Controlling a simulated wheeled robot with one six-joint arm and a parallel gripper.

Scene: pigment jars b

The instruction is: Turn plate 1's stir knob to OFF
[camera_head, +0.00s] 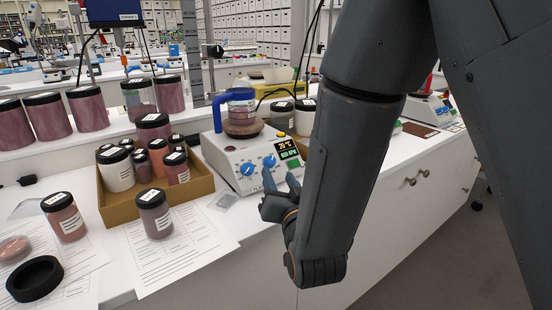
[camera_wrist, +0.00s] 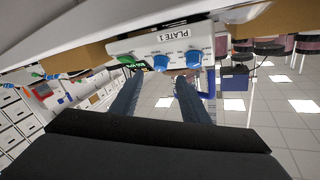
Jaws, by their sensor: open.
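Plate 1 is a white hot plate (camera_head: 235,160) on the bench, with its name label (camera_wrist: 175,35) upside down in the wrist view. Its front has two blue knobs: one nearer the display (camera_head: 269,161), also in the wrist view (camera_wrist: 161,62), and one farther from it (camera_head: 247,169), also in the wrist view (camera_wrist: 193,58). I cannot read which is the stir knob. The lit display (camera_head: 287,152) has an orange line and a green line. My gripper (camera_wrist: 157,78) is open and empty, its fingers spread in front of the knob nearer the display. Contact is unclear.
A blue-handled vessel (camera_head: 240,108) stands on the plate's top. A cardboard tray (camera_head: 205,183) of jars is close on its left. Loose jars, papers (camera_head: 180,250) and a black ring (camera_head: 35,279) lie farther left.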

